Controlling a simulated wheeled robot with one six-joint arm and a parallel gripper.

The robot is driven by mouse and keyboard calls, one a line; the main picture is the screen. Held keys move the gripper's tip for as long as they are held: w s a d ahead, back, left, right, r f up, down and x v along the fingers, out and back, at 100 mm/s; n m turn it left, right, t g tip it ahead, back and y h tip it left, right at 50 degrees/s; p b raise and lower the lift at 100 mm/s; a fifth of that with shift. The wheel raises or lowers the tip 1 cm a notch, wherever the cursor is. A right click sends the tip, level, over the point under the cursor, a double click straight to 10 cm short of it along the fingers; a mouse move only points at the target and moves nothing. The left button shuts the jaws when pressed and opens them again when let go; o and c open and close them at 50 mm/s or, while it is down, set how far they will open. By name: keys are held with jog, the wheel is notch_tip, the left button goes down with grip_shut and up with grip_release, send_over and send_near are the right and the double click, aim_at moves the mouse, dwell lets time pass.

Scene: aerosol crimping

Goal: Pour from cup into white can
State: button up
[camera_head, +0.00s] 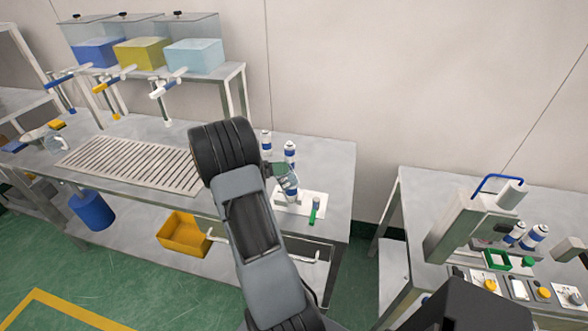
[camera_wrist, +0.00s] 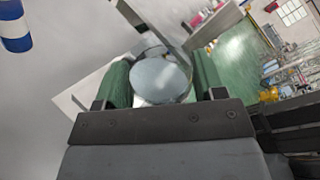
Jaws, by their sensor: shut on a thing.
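My gripper (camera_head: 281,171) is over the right end of the middle bench, partly hidden by my arm. In the wrist view its green fingers (camera_wrist: 160,75) are shut on a pale, round, bluish-grey cup (camera_wrist: 160,82). A white can (camera_head: 290,188) with a blue band is just below the gripper on a white plate. Part of it is covered, and I cannot tell whether the cup touches it. Two similar cans (camera_head: 266,141) (camera_head: 290,153) stand behind. One blue-and-white can (camera_wrist: 14,28) shows at the upper left of the wrist view. Any liquid is not visible.
The white plate (camera_head: 312,200) carries a small green upright piece (camera_head: 315,210) right of the gripper. A slotted drain grate (camera_head: 130,164) lies to the left. Dispensers with coloured tanks (camera_head: 142,54) stand behind. The crimping machine (camera_head: 465,225) is on a separate right bench, across a gap.

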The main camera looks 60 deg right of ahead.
aim_at(290, 166)
jog(key=s+d, duration=0.1)
jog(key=s+y, duration=0.1)
jog(key=s+d+r+m+g+y, duration=0.1)
jog(key=s, duration=0.1)
jog(key=shift+d, duration=0.3)
jog(key=shift+f+b, duration=0.1)
jog(key=shift+b, duration=0.25)
jog(key=shift+w+n+g+p, duration=0.15)
jog(key=shift+n+g+p, duration=0.35)
jog(key=shift+p, duration=1)
jog(key=shift+w+f+n+p, duration=0.1)
jog(key=shift+n+p, duration=0.4)
jog(key=shift+p, duration=0.15)
jog(key=shift+w+d+n+g+h+p, duration=0.15)
jog(key=shift+n+g+h+p, duration=0.35)
jog(key=shift+n+p, duration=1)
jog(key=shift+w+f+p, duration=0.15)
jog(key=shift+p, duration=0.3)
jog(key=shift+w+d+n+g+h, duration=0.1)
jog(key=shift+w+n+g+h, duration=0.2)
jog(key=shift+n, duration=0.4)
jog(key=shift+s+f, duration=0.1)
